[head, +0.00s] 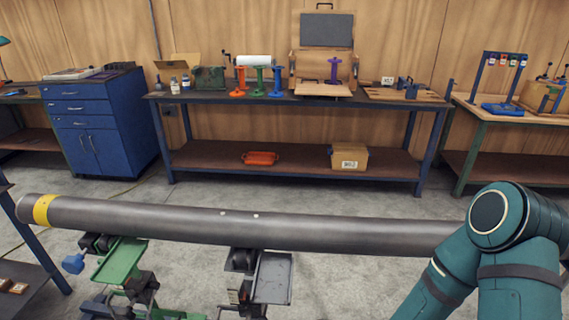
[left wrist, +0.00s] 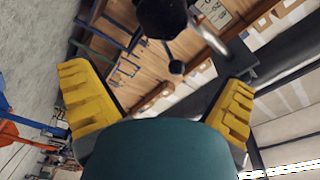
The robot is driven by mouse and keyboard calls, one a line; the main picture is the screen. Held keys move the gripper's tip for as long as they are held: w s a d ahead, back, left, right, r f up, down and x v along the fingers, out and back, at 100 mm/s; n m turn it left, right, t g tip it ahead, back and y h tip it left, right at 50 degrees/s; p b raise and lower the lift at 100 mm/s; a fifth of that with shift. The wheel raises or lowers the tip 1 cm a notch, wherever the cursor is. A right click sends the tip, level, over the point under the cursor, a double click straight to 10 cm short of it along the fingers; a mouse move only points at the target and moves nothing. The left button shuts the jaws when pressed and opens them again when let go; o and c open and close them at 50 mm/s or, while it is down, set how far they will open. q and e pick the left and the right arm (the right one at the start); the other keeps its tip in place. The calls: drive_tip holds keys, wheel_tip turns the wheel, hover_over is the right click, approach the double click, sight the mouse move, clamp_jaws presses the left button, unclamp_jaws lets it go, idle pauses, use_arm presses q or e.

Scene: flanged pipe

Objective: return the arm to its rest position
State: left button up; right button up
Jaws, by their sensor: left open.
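My left gripper (left wrist: 160,104) shows only in the left wrist view. Its two yellow finger pads stand wide apart, with nothing held between them. The left arm is not in the head view. A teal arm of mine (head: 505,250) comes in at the lower right of the head view, bent at its joint and in front of the pipe's right end; its gripper is out of the picture. The long grey pipe (head: 310,232) with a yellow band (head: 43,210) near its left end lies level across the stands.
A green-topped stand (head: 122,260) and a grey-topped stand (head: 272,278) are under the pipe. A long workbench (head: 290,100) with tools stands at the back wall, a blue cabinet (head: 95,120) to its left. Open floor (head: 330,195) lies between pipe and bench.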

use_arm(q)
drive_tip(key=s+d+r+m+g+h, duration=0.3)
drive_tip(key=d+r+m+g+h, duration=0.15)
drive_tip(key=m+h, duration=0.35)
drive_tip(key=s+d+r+m+g+h, duration=0.2)
drive_tip(key=d+r+m+g+h, duration=0.15)
drive_tip(key=d+m+h, duration=0.45)
drive_tip(key=s+a+m+g+y, duration=0.1)
drive_tip(key=s+m+g+y, duration=0.2)
drive_tip(key=s+m+g, duration=0.5)
drive_tip(key=s+a+m+g+y, duration=0.15)
drive_tip(key=m+g, duration=0.45)
drive_tip(key=m, duration=0.6)
drive_tip(key=w+a+f+m+y, duration=0.1)
drive_tip(key=w+a+m+y, duration=0.1)
drive_tip(key=a+m+y, duration=0.65)
drive_tip(key=w+d+r+m+t+y, duration=0.1)
drive_tip(key=w+d+r+m+t, duration=0.1)
drive_tip(key=w+r+m+t, duration=0.2)
drive_tip(key=w+m+t, duration=0.1)
drive_tip(key=w+m, duration=0.2)
drive_tip(key=m, duration=0.5)
drive_tip(key=shift+w+r+y, duration=0.25)
drive_tip(key=shift+r+y, duration=0.15)
drive_tip(key=shift+f, duration=0.1)
